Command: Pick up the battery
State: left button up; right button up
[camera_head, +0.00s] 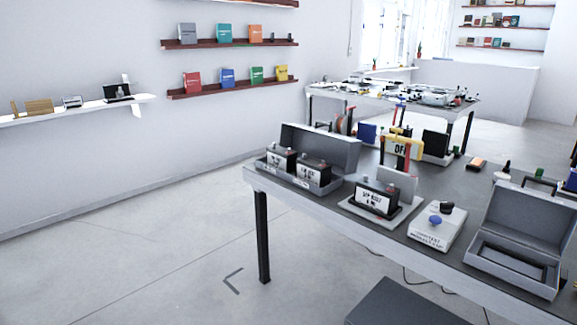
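Several dark, block-shaped things that look like batteries, with white labels and small terminals on top, are on the near table (440,160). One battery (282,161) and a second battery (313,173) sit side by side in an open grey case (335,147) at the table's left end. A third battery (376,198) stands upright on a light grey holder (399,221) right of that case. The label print is too small to read surely. Which one the task means cannot be told. Neither of my grippers is in view.
An open grey case (528,225) with an empty recess stands at the table's right. A yellow sign (403,147) stands behind. The floor (150,250) at left is clear.

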aim_at(283, 159)
jog(key=z, duration=1.4)
jog(key=u, duration=1.45)
jog(key=i+j+z, duration=0.1)
jog(key=i+j, duration=0.3)
jog(key=i, duration=0.15)
jog(key=i+j, duration=0.45)
jog(key=i+z, duration=0.05)
jog(key=i, duration=0.05)
